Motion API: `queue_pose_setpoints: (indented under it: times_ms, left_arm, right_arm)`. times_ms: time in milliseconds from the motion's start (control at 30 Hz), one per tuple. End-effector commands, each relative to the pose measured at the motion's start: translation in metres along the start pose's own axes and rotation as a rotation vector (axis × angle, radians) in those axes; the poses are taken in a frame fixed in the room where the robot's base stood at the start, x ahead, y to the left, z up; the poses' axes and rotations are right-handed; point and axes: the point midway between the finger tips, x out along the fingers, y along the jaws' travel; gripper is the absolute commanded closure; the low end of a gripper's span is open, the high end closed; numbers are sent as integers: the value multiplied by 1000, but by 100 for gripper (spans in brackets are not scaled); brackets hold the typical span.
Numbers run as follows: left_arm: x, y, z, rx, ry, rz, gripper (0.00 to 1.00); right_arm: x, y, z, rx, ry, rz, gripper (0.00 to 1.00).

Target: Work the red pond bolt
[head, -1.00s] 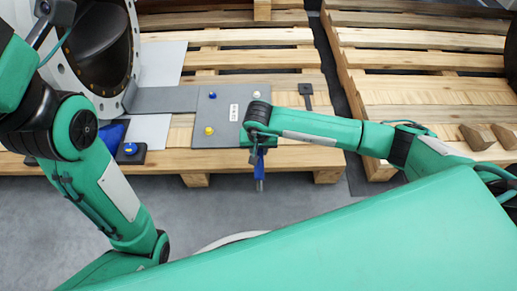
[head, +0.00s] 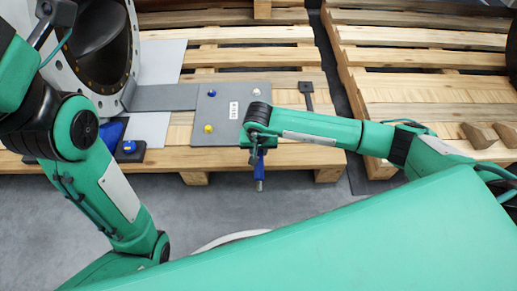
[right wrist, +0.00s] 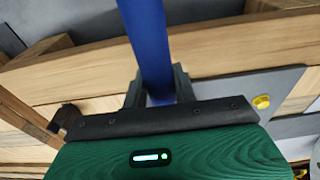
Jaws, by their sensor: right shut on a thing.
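No red bolt shows in either view. A grey plate (head: 222,108) on the pallet bears a blue knob (head: 211,93), a yellow knob (head: 208,129), a pale knob (head: 256,92) and a white label. My right gripper (head: 258,153) is over the pallet's front edge, at the plate's lower right corner. It is shut on a blue bar (head: 260,168) with a grey tip. The bar also shows between the fingers in the right wrist view (right wrist: 148,45); its full shape is hidden. My left arm is at the left, with its fingers out of view.
A large flanged pipe opening (head: 98,45) stands at the upper left. A second pallet (head: 420,60) is at the right, with wooden wedges (head: 480,135). Bare floor lies in front.

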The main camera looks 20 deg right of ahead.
Motion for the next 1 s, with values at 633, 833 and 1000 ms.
queue_pose_setpoints:
  times_ms: [633,833,1000]
  left_arm:
    - [-2,1,-2,0,5,2,64]
    - [-1,1,-2,0,6,3,64]
    - [0,1,-2,0,6,3,64]
  right_arm:
    - [5,-7,-1,46,1,4,100]
    - [5,-13,-2,99,2,12,100]
    - [5,-19,-2,145,2,16,100]
